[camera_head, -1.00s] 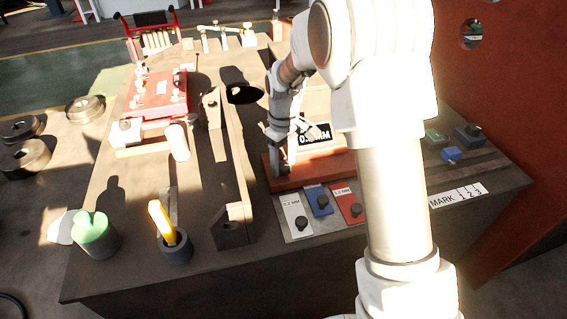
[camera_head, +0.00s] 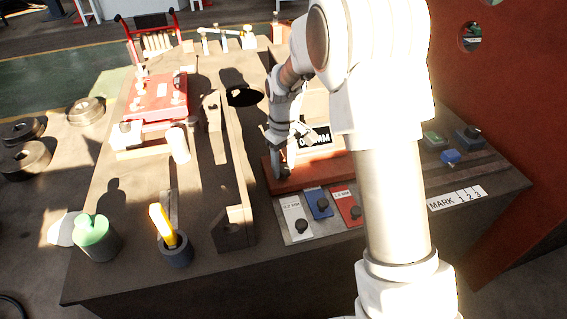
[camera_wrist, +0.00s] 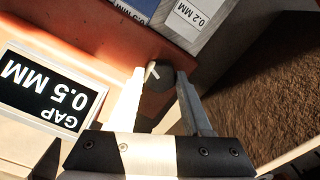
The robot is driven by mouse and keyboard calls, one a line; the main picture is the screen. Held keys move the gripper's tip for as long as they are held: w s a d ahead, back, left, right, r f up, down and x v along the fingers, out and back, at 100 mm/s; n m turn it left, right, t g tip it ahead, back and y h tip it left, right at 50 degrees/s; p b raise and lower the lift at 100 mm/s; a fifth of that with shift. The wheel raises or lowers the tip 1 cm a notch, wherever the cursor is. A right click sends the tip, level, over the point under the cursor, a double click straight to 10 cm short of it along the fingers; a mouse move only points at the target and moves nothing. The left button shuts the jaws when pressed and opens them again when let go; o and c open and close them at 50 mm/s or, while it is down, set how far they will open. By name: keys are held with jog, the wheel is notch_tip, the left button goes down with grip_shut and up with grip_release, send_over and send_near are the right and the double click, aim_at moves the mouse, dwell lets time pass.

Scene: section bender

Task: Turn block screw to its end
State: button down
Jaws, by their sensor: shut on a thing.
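The block screw (camera_wrist: 161,84) shows in the wrist view as a dark round knob with a white mark on its face. It sits on the red block (camera_head: 330,171), near the block's left end in the head view. My gripper (camera_wrist: 161,75) has a finger on either side of the knob and is shut on it. In the head view my gripper (camera_head: 279,172) points down at the red block and mostly hides the screw. A black display (camera_wrist: 44,88) beside it reads GAP 0.5 MM. The display is partly covered in the head view (camera_head: 315,137).
White (camera_head: 296,218), blue (camera_head: 319,203) and red (camera_head: 347,206) gap plates with dark knobs lie in front of the red block. A long metal bar (camera_head: 236,190) stands left of my gripper. A yellow-handled tool in a cup (camera_head: 176,252) and a green-topped cylinder (camera_head: 96,238) stand front left.

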aim_at(284, 168)
jog(key=m+p, duration=0.1)
jog(key=m, duration=0.2)
jog(key=shift+r+m+p, duration=0.1)
jog(key=shift+m+p, duration=0.2)
jog(key=shift+p, duration=0.05)
jog(key=shift+m+p, duration=0.55)
jog(key=shift+m, duration=1.05)
jog(key=c, duration=0.6)
grip_release()
notch_tip(284, 168, up, 17)
jog(key=p, duration=0.3)
jog(key=shift+r, duration=0.15)
